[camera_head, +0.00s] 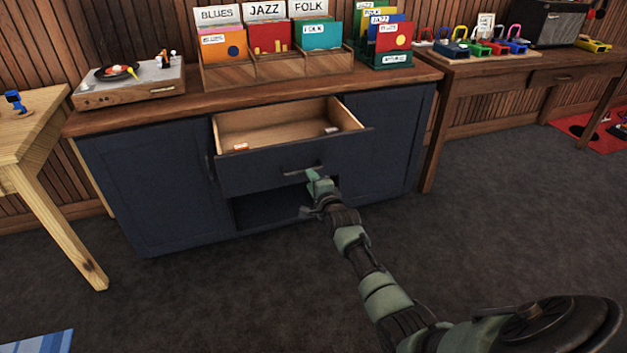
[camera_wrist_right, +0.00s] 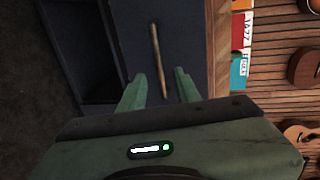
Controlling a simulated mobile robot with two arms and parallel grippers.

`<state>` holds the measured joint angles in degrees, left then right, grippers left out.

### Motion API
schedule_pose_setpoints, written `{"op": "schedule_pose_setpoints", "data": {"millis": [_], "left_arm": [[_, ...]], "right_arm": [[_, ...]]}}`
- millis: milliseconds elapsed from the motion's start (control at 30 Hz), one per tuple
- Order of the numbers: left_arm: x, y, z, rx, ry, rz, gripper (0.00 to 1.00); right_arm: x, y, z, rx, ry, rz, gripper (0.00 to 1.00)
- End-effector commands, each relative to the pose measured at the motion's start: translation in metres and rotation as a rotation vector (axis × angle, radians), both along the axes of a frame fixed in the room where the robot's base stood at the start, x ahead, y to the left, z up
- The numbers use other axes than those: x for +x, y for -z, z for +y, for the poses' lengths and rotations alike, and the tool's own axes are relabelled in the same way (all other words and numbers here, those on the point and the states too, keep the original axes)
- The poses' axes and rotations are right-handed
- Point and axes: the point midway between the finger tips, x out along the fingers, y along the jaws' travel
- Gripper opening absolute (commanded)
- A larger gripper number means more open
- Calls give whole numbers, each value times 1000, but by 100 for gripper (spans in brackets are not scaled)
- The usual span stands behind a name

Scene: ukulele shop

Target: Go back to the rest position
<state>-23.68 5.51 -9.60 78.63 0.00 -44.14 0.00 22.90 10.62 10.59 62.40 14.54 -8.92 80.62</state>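My right gripper (camera_head: 314,182) is in front of the dark blue cabinet (camera_head: 150,185), close to the bar handle (camera_head: 303,168) of the open drawer (camera_head: 260,165). In the right wrist view my right gripper (camera_wrist_right: 160,88) has its two green fingers apart, with nothing held between them. The handle (camera_wrist_right: 159,58) shows just ahead of the fingertips, against the drawer front; I cannot tell whether a finger touches it. My left gripper shows in neither view.
A turntable (camera_head: 130,82) and wooden record bins (camera_head: 278,68) stand on the cabinet top. Small labelled items lie inside the drawer. A pale wooden table (camera_head: 40,130) is at left and a darker desk (camera_head: 520,72) at right. The dark floor (camera_head: 500,220) at right is clear.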

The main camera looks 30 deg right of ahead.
Motion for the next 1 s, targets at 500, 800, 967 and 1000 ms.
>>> {"op": "schedule_pose_setpoints", "data": {"millis": [500, 800, 967, 1000], "left_arm": [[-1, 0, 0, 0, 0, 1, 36], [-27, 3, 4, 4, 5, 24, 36], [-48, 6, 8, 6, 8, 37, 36], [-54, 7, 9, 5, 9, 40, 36]], "right_arm": [[-2, 5, 2, -8, -4, 12, 32], [-82, 131, 48, -307, -186, 350, 32], [-169, 214, 81, -530, -383, 579, 32], [-192, 232, 89, -581, -439, 630, 32]]}}
